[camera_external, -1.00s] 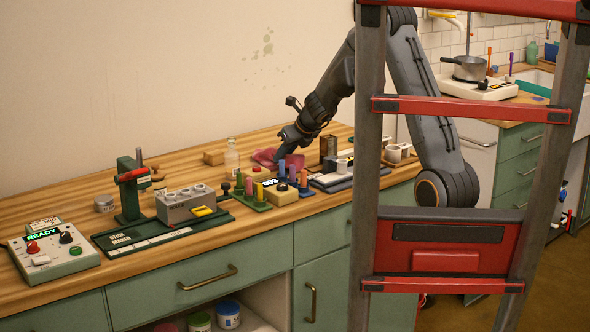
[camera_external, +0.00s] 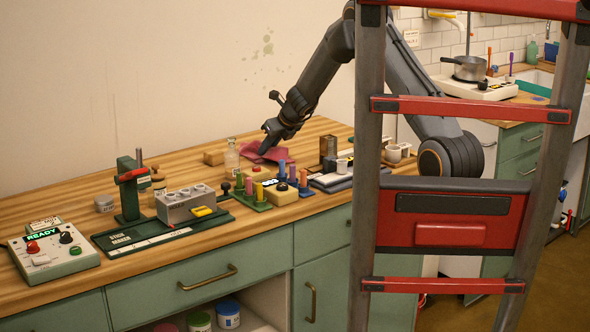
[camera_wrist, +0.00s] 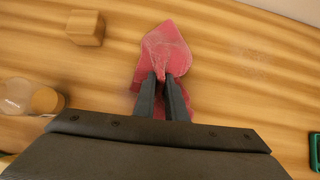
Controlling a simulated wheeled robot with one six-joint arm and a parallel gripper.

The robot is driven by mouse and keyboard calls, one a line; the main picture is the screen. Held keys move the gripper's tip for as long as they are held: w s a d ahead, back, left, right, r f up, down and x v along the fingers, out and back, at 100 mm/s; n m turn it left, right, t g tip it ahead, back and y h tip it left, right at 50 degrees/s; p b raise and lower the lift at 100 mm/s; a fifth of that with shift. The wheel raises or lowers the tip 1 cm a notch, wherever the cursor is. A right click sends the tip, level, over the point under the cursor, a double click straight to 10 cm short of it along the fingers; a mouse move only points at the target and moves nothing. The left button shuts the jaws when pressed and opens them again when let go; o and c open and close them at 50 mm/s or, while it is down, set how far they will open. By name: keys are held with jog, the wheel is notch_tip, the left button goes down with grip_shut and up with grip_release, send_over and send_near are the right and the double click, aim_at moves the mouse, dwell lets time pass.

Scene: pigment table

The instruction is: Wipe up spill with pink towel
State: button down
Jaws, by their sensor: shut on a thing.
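The pink towel (camera_external: 268,151) lies bunched on the wooden table near the wall, and it also shows in the wrist view (camera_wrist: 166,50). My gripper (camera_external: 265,148) points down at the towel. In the wrist view, my gripper's two dark fingers (camera_wrist: 162,85) are close together and shut on the towel, with cloth spreading ahead of them and a little below. A faint pale smudge (camera_wrist: 252,62) shows on the wood to the right of the towel; I cannot tell for sure whether it is the spill.
Coloured sticks in a green holder (camera_external: 250,199) stand in front. A dark-framed tray (camera_external: 333,181) lies to the right. The wood left of the block is clear.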

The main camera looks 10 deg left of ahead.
jog(key=shift+w+a+r+p, duration=0.1)
jog(key=shift+w+a+p, duration=1.15)
jog(key=shift+p, duration=1.6)
jog(key=w+a+p, duration=0.3)
jog(key=p, duration=0.7)
jog(key=shift+w+a, duration=0.1)
jog(key=shift+w, duration=0.05)
jog(key=shift+w+a+f+b, duration=0.2)
jog(key=shift+w+a+b, duration=0.4)
jog(key=shift+w+a, duration=0.25)
jog(key=shift+w+a+r, duration=0.15)
jog(key=shift+w, duration=0.05)
notch_tip(320, 180, up, 10)
jog(key=shift+p, duration=0.35)
